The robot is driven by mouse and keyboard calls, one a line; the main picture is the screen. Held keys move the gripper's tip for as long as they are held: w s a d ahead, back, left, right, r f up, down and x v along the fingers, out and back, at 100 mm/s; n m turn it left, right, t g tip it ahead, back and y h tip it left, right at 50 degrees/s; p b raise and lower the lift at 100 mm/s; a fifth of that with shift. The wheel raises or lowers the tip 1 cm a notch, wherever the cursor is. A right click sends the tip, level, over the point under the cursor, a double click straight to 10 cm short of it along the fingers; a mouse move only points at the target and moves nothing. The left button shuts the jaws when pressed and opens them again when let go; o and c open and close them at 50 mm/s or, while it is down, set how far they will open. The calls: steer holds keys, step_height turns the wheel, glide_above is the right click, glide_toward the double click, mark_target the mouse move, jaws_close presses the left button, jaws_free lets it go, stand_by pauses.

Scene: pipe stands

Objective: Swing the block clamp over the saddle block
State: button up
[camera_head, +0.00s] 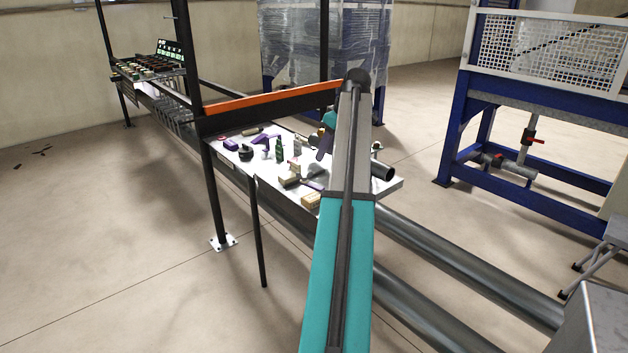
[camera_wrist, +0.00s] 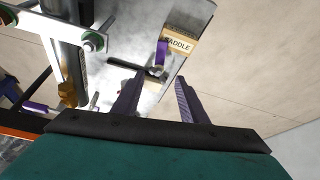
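The saddle block (camera_wrist: 181,43) is a tan block in the wrist view, with a label of which "ADDLE" can be read. A purple piece (camera_wrist: 162,50) stands against its near left side, and a dark bar (camera_wrist: 143,66) lies just below that; these may be the block clamp, but I cannot tell for sure. My gripper (camera_wrist: 158,80) is open, its two ridged fingers wide apart with nothing between them. The dark bar and purple piece show beyond the fingertips. In the head view my gripper (camera_head: 325,146) is partly hidden by my arm, over the bench end near a tan block (camera_head: 311,200).
In the head view, the white bench top (camera_head: 232,157) holds several purple and dark tools and small bottles. Long grey pipes (camera_head: 470,275) extend to the right. In the wrist view, a metal post with a brass part (camera_wrist: 68,93) stands left.

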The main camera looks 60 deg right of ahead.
mark_target(312, 184)
steer(key=p+x, duration=0.1)
steer(key=x, duration=1.2)
steer(key=shift+w+d+f, duration=0.1)
steer(key=shift+w+f, duration=0.05)
steer(key=shift+f, duration=0.15)
